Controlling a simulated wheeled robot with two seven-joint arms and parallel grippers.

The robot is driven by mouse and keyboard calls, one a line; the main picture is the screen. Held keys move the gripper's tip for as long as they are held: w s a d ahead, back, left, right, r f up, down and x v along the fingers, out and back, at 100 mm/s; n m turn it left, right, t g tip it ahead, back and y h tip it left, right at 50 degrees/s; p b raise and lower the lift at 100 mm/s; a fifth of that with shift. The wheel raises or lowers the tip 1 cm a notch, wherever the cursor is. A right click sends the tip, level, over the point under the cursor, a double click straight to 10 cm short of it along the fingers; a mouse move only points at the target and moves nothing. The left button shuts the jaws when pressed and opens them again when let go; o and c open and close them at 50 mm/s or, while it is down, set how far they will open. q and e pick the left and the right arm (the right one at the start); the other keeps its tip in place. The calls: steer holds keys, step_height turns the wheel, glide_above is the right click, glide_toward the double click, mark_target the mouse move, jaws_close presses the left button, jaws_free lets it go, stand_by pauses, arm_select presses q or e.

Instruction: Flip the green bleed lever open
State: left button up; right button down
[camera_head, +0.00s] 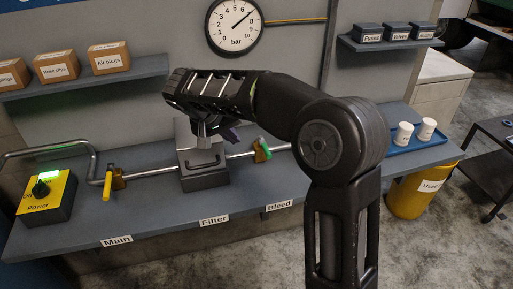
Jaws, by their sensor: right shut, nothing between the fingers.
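The green bleed lever (266,149) sits on a small brass valve (259,156) on the pipe, behind the "Bleed" label (279,206). The lever is tilted, its lower end towards the right. My right gripper (207,138) hangs from the arm above the grey filter housing (204,178), to the left of the lever and apart from it. It is shut and looks empty; the arm partly hides it. My left gripper is not in view.
A yellow lever (107,186) hangs from the valve near the "Main" label. A power box (48,195) with a lit green display stands at left. A pressure gauge (235,26) is on the wall. Cups stand on a blue tray (437,139) at right, above a yellow bin (408,198).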

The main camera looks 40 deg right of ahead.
mark_target(265, 147)
steer(key=d+f+p, duration=0.4)
steer(key=d+f, duration=0.4)
steer(key=shift+w+d+f, duration=0.3)
steer(key=shift+d+f, duration=0.05)
steer(key=shift+f, duration=0.05)
